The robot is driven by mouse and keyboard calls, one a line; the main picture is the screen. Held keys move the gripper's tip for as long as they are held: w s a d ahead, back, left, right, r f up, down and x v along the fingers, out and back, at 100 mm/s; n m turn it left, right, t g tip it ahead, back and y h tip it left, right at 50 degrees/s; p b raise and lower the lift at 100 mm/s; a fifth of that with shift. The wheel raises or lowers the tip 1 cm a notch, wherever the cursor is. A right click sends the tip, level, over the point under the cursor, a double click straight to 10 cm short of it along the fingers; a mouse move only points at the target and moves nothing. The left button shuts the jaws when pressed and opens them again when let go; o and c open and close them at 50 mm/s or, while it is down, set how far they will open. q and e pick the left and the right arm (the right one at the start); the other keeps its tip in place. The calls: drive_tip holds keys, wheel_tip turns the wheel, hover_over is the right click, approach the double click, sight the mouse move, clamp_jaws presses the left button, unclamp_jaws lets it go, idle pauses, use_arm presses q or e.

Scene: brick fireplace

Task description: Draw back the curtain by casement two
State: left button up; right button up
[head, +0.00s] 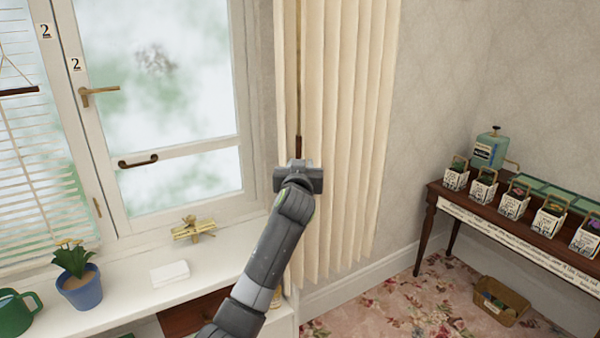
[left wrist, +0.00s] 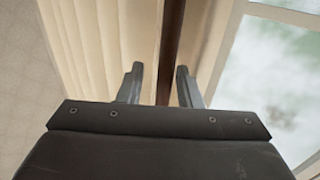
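The cream curtain (head: 345,110) hangs in vertical folds just right of the casement marked 2 (head: 160,75), whose glass is in clear view. A thin brown rod (head: 298,145) hangs down at the curtain's left part. My left gripper (head: 298,168) is at the rod's lower visible end, in front of the curtain. In the left wrist view the brown rod (left wrist: 173,40) passes between the two open fingers of my left gripper (left wrist: 158,72), nearer the right finger, with the curtain (left wrist: 95,50) behind. Contact with the rod cannot be told. My right gripper is not in view.
A dark wooden table (head: 430,200) with several small boxes stands at right. A basket (head: 500,300) lies on the floral carpet.

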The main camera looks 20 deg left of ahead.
use_arm(q)
drive_tip(key=b+v, duration=0.3)
drive_tip(key=v, duration=1.4)
drive_tip(key=shift+s+d, duration=0.1)
